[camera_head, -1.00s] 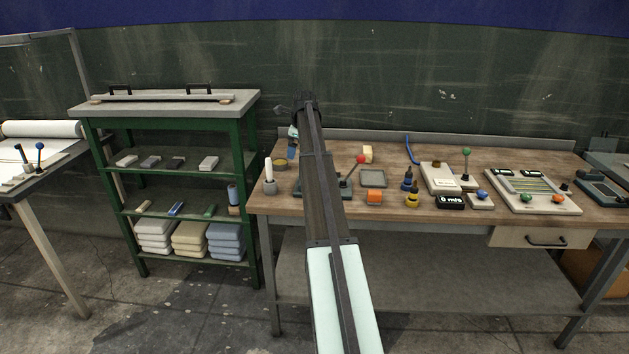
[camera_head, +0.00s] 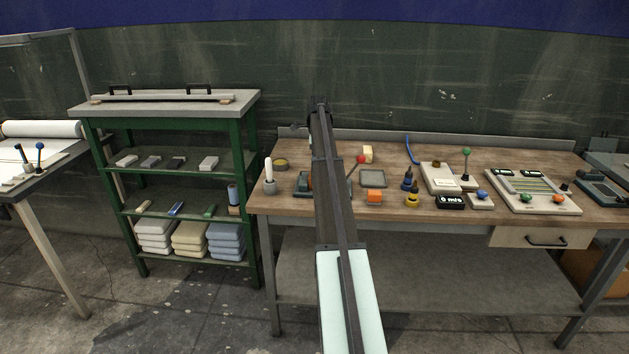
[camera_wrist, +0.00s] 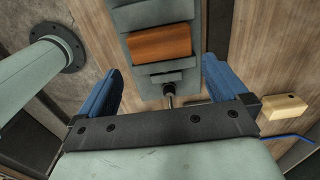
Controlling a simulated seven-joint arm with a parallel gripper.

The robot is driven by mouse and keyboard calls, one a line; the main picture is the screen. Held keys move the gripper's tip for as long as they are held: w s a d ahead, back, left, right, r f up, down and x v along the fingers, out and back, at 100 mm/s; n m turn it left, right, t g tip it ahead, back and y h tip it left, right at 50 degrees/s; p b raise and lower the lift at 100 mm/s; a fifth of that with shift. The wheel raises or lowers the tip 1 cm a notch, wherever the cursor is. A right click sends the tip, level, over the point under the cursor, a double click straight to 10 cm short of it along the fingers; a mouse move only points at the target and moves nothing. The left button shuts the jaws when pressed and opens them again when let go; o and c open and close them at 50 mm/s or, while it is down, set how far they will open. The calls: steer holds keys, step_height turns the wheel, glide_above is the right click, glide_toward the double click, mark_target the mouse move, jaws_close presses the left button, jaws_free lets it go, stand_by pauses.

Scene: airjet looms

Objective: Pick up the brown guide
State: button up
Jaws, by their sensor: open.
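The brown guide (camera_wrist: 160,43) is a brown block seated across a grey-green fixture (camera_wrist: 158,17) in the wrist view. My gripper (camera_wrist: 162,68) is open, with one blue finger to the left and one to the right of the fixture. The guide lies between and slightly beyond the fingertips in the picture, and nothing is held. Whether the fingers are level with it I cannot tell. In the head view my arm hides the gripper and the guide; a part of the fixture (camera_head: 303,184) shows to the left of the arm.
A metal rod sticks out of the fixture's near end. A grey-green post with a round flange (camera_wrist: 68,45) stands left in the wrist view.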

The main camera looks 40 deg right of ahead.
steer(key=shift+w+a+f, duration=0.1)
steer(key=shift+w+f, duration=0.05)
steer(key=shift+f, duration=1.7)
steer(key=shift+w+a+f, duration=0.1)
steer(key=shift+f, duration=1.75)
steer(key=shift+c, duration=0.2)
steer(key=c, duration=0.7)
